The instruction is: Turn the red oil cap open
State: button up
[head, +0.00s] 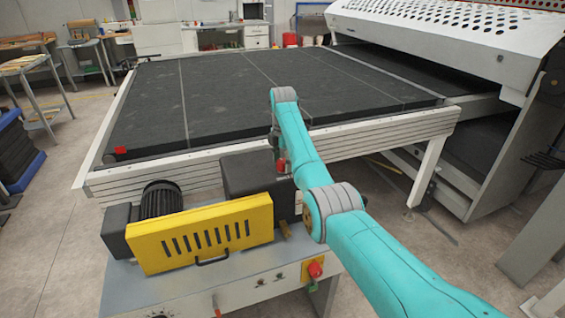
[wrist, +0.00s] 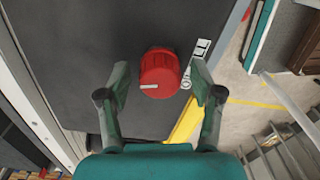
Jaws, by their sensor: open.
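The red oil cap (wrist: 160,73) sits on a dark grey housing (wrist: 85,40). It is round with a ribbed side and a short white line on its face. My gripper (wrist: 161,80) is open, with one finger to the left of the cap and one to the right. A gap shows between each finger and the cap in the wrist view. In the head view a small part of the red cap (head: 281,166) shows beside my teal arm, above the dark housing (head: 248,174). My arm hides much of that area.
A yellow slotted guard (head: 200,233) and a black motor (head: 160,200) stand left of the housing. Behind is a wide black conveyor bed (head: 225,95) with a pale metal frame. A red knob on a yellow plate (head: 314,269) is below my arm.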

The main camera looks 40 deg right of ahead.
aim_at(283, 160)
notch_tip(283, 160, up, 7)
jog(key=shift+r, duration=0.2)
dwell(0.3)
dwell(0.4)
